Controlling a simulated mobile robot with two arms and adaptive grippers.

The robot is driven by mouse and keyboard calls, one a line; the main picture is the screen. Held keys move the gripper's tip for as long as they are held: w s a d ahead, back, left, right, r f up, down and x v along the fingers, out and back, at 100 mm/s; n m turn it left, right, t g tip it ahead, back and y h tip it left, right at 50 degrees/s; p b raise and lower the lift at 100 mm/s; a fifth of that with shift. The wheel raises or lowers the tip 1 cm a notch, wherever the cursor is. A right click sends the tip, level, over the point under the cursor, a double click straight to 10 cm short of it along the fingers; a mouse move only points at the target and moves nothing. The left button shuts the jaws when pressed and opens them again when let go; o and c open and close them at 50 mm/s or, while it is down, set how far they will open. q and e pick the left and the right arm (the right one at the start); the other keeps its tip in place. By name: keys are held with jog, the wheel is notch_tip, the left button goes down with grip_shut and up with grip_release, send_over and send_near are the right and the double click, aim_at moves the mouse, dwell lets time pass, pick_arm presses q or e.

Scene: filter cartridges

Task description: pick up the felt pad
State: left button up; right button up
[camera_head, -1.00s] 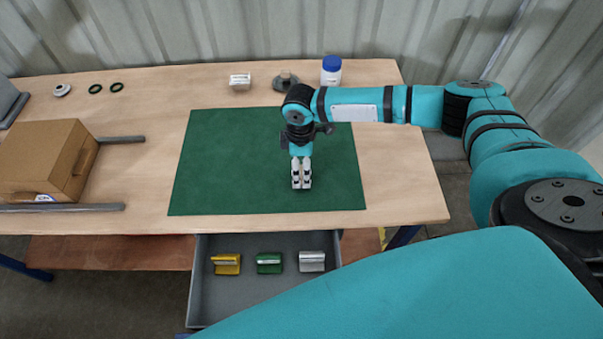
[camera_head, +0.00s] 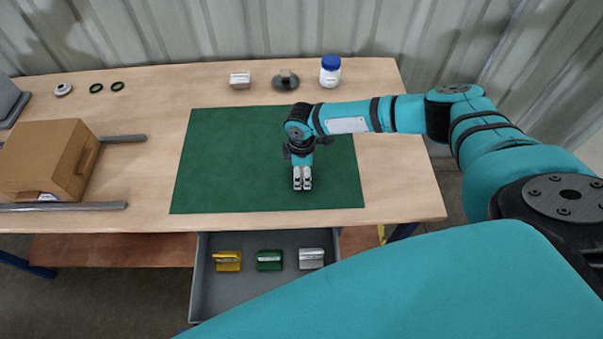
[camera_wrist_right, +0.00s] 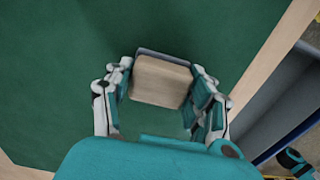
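What I take to be the felt pad (camera_wrist_right: 160,80), a pale wood-coloured block with a thin grey edge, shows in the right wrist view over the green mat. It sits between the two fingers of my right gripper (camera_wrist_right: 162,95), one finger on each side and very close to it. The fingers are spread apart; firm contact does not show. My left gripper is not in view.
An open drawer (camera_head: 215,300) below the table front holds yellow, green and silver pieces. A cardboard box (camera_head: 45,160) stands at the left between grey bars.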

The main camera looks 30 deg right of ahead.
jog(key=c, duration=0.6)
jog(key=shift+r, duration=0.1)
